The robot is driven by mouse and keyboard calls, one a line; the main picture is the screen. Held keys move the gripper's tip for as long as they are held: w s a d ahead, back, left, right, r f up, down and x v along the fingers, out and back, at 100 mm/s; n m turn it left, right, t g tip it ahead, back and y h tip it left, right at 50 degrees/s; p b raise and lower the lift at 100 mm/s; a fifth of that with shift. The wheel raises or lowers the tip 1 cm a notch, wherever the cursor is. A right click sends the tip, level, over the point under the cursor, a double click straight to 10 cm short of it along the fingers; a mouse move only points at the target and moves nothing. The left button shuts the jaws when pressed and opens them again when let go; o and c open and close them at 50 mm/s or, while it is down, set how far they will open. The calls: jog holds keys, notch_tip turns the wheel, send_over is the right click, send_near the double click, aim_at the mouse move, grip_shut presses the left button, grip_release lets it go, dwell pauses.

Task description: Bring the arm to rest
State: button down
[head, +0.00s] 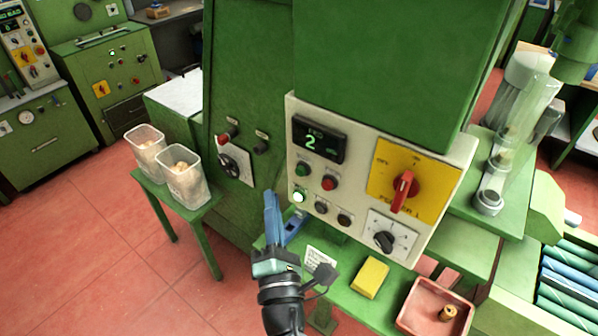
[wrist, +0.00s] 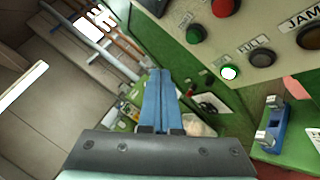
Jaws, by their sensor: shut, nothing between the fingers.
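My gripper (head: 270,208) has blue fingers and points up in the head view, in front of the green machine and left of its control panel (head: 374,180). In the wrist view the blue fingers (wrist: 161,90) are together with nothing between them. They look apart from the panel. The panel carries a lit white button (head: 299,196), which also shows in the wrist view (wrist: 229,72), and a display reading 2.
A green shelf below the panel holds a yellow block (head: 370,278) and a red tray (head: 411,318) with a cork in it. Two clear tubs of corks (head: 185,179) stand on a small green table at left. Red floor at left is open.

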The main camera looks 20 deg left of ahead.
dwell(0.6)
jog(key=d+r+m+t+h, duration=0.2)
jog(key=d+r+m, duration=0.2)
jog(key=r, duration=0.5)
jog(key=w+d+r+m+t+h, duration=0.1)
jog(key=d+r+m+t+h, duration=0.1)
jog(key=r+m, duration=0.5)
jog(key=w+d+r+m+t+h, duration=0.1)
jog(key=d+r+m+h, duration=0.3)
jog(key=r, duration=0.6)
jog(key=shift+d+r+m+t, duration=0.2)
jog(key=shift+d+m+t, duration=0.1)
jog(key=shift+d+m, duration=0.2)
jog(key=shift+d+r+m+t, duration=0.2)
jog(key=shift+d+m+t, duration=0.15)
jog(key=shift+d, duration=0.25)
jog(key=s+d+r+m+t, duration=0.1)
jog(key=s+r+m, duration=0.5)
jog(key=r, duration=0.3)
jog(key=s+d+r+m+t, duration=0.1)
jog(key=s+d+r+m, duration=0.1)
jog(key=s+r+m, duration=0.4)
notch_tip(320, 180, up, 4)
jog(key=shift+d+f, duration=0.1)
jog(key=shift+d, duration=0.2)
jog(key=shift+m, duration=0.25)
